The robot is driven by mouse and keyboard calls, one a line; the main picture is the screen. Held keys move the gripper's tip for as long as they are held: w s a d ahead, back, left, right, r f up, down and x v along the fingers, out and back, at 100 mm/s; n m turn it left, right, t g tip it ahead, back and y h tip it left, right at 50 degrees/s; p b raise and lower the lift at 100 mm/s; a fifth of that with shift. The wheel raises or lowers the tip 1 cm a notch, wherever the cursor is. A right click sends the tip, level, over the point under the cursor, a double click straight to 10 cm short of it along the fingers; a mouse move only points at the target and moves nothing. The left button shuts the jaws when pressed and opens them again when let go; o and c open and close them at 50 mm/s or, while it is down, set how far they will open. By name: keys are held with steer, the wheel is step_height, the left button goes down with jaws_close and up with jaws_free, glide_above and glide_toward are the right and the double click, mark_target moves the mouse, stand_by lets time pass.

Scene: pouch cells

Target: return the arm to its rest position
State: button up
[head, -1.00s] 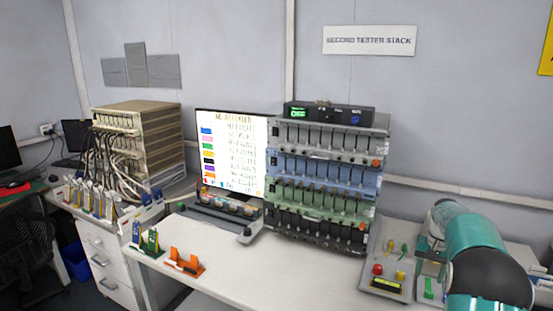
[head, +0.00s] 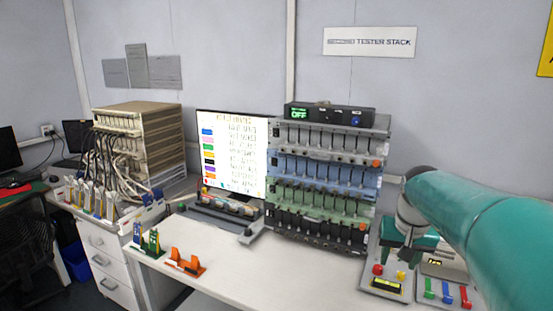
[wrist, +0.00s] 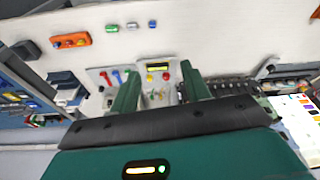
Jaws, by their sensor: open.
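My teal arm (head: 480,225) reaches in from the right of the head view, over the right end of the bench. Beyond the fingers, the control panel with red and yellow buttons (head: 384,283) shows, apart from the gripper.
The tester stack (head: 322,180) stands left of my arm, beside a monitor (head: 232,150). A panel with coloured levers (head: 445,268) lies beneath the arm. An orange holder (head: 185,263) sits at the front left. The bench's front middle (head: 265,280) is clear.

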steer(key=s+a+f+n+t, duration=0.1)
steer(key=s+a, duration=0.5)
steer(key=s, duration=0.4)
steer(key=s+a+f+n+t, duration=0.1)
steer(key=s+a, duration=0.4)
steer(key=s, duration=0.6)
steer(key=shift+s+a+n+t+y, duration=0.2)
steer(key=shift+a+n+t+y, duration=0.15)
steer(key=shift+n, duration=0.25)
